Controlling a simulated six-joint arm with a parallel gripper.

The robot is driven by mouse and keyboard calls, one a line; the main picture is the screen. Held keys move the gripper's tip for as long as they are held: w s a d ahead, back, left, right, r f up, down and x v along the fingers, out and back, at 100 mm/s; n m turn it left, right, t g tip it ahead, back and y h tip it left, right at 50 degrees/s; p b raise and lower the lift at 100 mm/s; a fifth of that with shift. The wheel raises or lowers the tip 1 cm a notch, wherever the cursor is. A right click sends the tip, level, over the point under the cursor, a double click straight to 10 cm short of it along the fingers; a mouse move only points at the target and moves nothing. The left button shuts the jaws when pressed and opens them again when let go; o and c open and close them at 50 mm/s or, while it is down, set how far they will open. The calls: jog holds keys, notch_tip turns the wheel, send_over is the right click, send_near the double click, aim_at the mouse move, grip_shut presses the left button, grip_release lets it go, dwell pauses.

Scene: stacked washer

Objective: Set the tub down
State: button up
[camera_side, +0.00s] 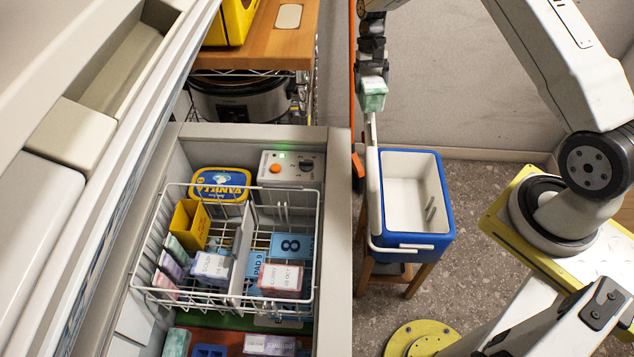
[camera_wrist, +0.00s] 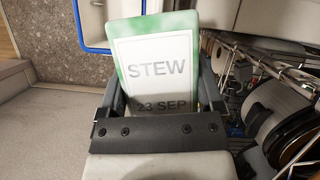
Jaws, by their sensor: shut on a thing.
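A green-edged tub (camera_side: 373,95) with a white lid label reading STEW, 23 SEP hangs in my gripper (camera_side: 372,74) at the top centre of the side view. In the wrist view the tub (camera_wrist: 158,62) sits between the two dark fingers, which are shut on its sides. The tub is in the air, above and a little left of a blue cooler box (camera_side: 447,236) with a white inside. The cooler looks empty apart from its inner wall fittings. Part of the tub's lower side is hidden by the fingers in the wrist view.
The open freezer (camera_side: 338,230) on the left holds a white wire basket (camera_side: 236,297) with several tubs, a yellow box and blue pads. The cooler stands on a wooden stool (camera_side: 424,278). A slow cooker (camera_side: 240,100) sits on a shelf behind.

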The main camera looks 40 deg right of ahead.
jog(key=s+d+f, duration=0.1)
jog(key=d, duration=0.6)
jog(key=m+t+y, duration=0.1)
jog(key=m+t, duration=0.5)
jog(key=m, duration=1.2)
send_over(409, 227)
jog(key=w+a, duration=0.2)
jog(key=shift+f, duration=13.35)
jog(key=shift+s+a+f+m+t, duration=0.15)
jog(key=shift+s+a+f+m, duration=0.15)
jog(key=shift+s, duration=0.25)
jog(key=shift+s+a+f+m+t, duration=0.1)
jog(key=shift+s+a+f+m, duration=0.15)
jog(key=shift+s+f+m, duration=0.3)
jog(key=shift+s+a+f+m+t, duration=0.15)
jog(key=shift+s+a+f+m, duration=0.1)
jog(key=shift+s, duration=0.35)
jog(key=shift+f, duration=0.1)
jog(key=shift+f, duration=2.8)
jog(key=shift+f, duration=0.1)
jog(key=shift+f, duration=1.95)
